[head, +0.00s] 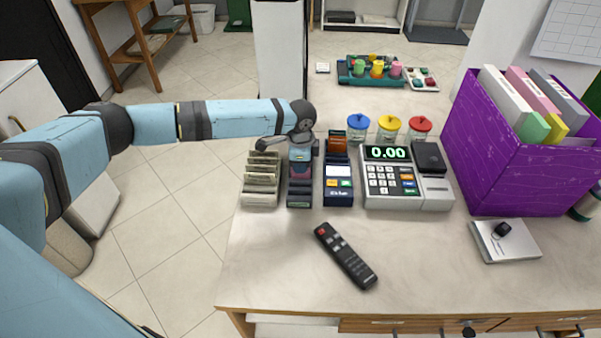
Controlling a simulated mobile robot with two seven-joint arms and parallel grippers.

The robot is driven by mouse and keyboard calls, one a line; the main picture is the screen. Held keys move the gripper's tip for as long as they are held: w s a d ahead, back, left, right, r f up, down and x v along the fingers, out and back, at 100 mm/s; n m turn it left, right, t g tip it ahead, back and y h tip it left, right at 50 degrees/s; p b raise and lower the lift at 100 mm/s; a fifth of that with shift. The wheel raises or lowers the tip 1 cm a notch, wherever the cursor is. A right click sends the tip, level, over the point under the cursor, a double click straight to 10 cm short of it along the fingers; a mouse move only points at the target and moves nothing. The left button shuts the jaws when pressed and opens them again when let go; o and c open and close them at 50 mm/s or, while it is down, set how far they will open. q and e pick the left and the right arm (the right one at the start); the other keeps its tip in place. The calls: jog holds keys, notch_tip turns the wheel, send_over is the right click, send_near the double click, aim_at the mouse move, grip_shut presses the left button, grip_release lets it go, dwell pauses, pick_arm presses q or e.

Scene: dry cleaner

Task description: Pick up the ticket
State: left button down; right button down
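I cannot tell for sure which slip is the ticket. My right gripper is not in view.
A card terminal (339,185) and a cash register (391,180) stand close right of the gripper. Three lidded jars (389,128) are behind them. A black remote (345,256) lies in front. A purple file box (520,165) fills the right. The front left counter is clear.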

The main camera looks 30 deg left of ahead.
pick_arm(q)
jog(key=shift+r, duration=0.1)
notch_tip(320, 180, up, 20)
jog(key=p, duration=0.1)
dwell(0.4)
dwell(0.5)
